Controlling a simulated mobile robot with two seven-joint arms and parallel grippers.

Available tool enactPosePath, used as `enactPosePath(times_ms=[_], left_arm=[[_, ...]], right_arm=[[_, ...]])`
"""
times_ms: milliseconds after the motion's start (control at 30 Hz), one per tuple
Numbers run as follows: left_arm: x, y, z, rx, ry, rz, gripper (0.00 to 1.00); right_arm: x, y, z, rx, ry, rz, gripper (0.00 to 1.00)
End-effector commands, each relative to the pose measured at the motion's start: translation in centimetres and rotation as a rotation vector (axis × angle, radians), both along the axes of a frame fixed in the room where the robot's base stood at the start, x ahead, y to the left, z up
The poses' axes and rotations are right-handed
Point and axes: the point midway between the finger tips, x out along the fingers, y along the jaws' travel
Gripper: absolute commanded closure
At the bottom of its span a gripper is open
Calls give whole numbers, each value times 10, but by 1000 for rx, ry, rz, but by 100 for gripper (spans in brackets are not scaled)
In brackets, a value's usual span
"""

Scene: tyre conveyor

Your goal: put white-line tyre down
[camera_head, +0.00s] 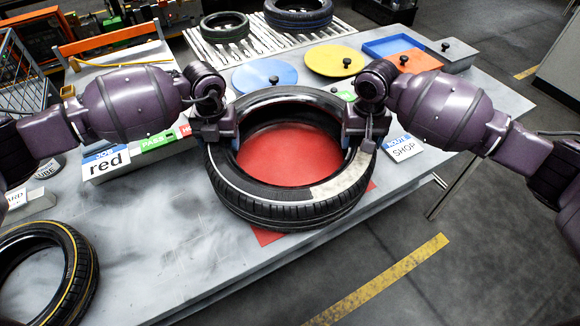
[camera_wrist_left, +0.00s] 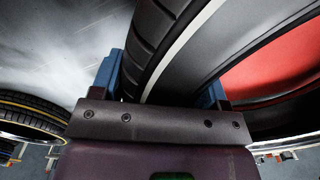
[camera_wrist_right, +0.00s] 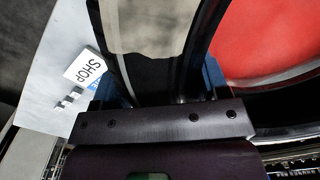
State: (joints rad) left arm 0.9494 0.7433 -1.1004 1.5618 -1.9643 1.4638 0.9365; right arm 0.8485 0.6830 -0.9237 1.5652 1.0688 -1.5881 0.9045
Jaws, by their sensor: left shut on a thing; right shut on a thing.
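The white-line tyre (camera_head: 290,203) is black with a white line around its upper sidewall and a pale patch at the front right. It lies flat over a red square mat (camera_head: 285,155) on the grey table; I cannot tell whether it touches the mat. My left gripper (camera_head: 222,130) is shut on the tyre's left wall, and its blue fingers straddle the wall in the left wrist view (camera_wrist_left: 165,85). My right gripper (camera_head: 360,130) is shut on the right wall, also seen in the right wrist view (camera_wrist_right: 155,85).
A yellow-line tyre (camera_head: 80,270) lies at the table's front left. A "red" sign (camera_head: 107,163) and a SHOP sign (camera_head: 403,148) flank the white-line tyre. Blue (camera_head: 264,76), yellow (camera_head: 336,60) and orange (camera_head: 405,64) lids lie behind. A slatted conveyor (camera_head: 260,42) at the back carries two tyres.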

Motion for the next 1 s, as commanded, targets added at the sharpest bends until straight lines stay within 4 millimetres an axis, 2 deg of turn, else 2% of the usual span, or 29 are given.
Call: enactPosePath(times_ms=[533, 567, 700, 733, 1000], left_arm=[[2, -2, -14, -5, -6, -1, 100], [0, -1, -18, -3, 0, 0, 30], [0, -1, -18, -2, 0, -1, 9], [0, -1, -18, -2, 0, 0, 6], [0, 0, -18, -1, 0, 0, 6]], right_arm=[[1, 1, -15, 4, -5, 1, 100], [0, 1, -18, 1, 0, 0, 30], [0, 0, -18, 1, 0, 0, 9], [0, 0, -18, 1, 0, 0, 6], [0, 0, -18, 0, 0, 0, 6]])
